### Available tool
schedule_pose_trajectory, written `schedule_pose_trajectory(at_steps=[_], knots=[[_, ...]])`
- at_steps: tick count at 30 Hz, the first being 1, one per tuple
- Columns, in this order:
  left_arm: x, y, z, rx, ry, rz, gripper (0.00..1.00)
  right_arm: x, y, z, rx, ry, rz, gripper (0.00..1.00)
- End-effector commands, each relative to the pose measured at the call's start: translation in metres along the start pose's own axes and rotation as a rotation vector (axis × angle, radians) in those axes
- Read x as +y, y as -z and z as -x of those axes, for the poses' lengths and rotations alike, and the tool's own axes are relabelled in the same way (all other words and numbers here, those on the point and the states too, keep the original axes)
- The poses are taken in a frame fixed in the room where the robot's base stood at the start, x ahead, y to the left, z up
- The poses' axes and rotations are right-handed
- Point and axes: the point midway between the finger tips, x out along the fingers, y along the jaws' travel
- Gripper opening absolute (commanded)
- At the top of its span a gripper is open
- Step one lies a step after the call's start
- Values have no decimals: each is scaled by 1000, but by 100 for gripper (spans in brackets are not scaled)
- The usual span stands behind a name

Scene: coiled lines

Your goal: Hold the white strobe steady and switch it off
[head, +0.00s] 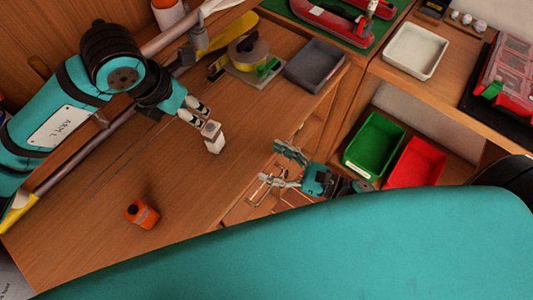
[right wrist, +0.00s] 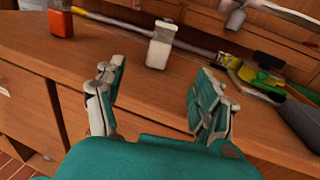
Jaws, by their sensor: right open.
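The white strobe (head: 213,138) is a small pale block standing upright on the wooden bench. It also stands near the middle top of the right wrist view (right wrist: 159,48). My left gripper (head: 203,114) is close by the strobe's top in the head view; whether its fingers touch it or are closed, I cannot tell. My right gripper (head: 272,165) is open and empty beyond the bench's right edge, apart from the strobe. Its two spread fingers show in the right wrist view (right wrist: 155,95), with the strobe beyond the gap. The strobe's switch is not discernible.
An orange container (head: 142,214) stands on the bench, left of and nearer than the strobe. A tape roll (head: 248,54) and a grey tray (head: 314,65) lie toward the back. Green (head: 375,143) and red bins (head: 416,163) sit at the right. Bench between strobe and orange container is clear.

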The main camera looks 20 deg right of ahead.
Motion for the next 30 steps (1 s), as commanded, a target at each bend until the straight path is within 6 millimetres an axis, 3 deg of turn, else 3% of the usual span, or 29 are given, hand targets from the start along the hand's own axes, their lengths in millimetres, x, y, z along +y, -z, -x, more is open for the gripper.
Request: schedule_pose_trajectory(at_steps=[5,10,30], knots=[[0,0,0,0,0,0,38,-3,0,-1,4,5,26,71],[0,0,0,0,0,0,38,-3,0,-18,1,5,23,71],[0,0,0,0,0,0,38,-3,0,-147,1,3,21,71]])
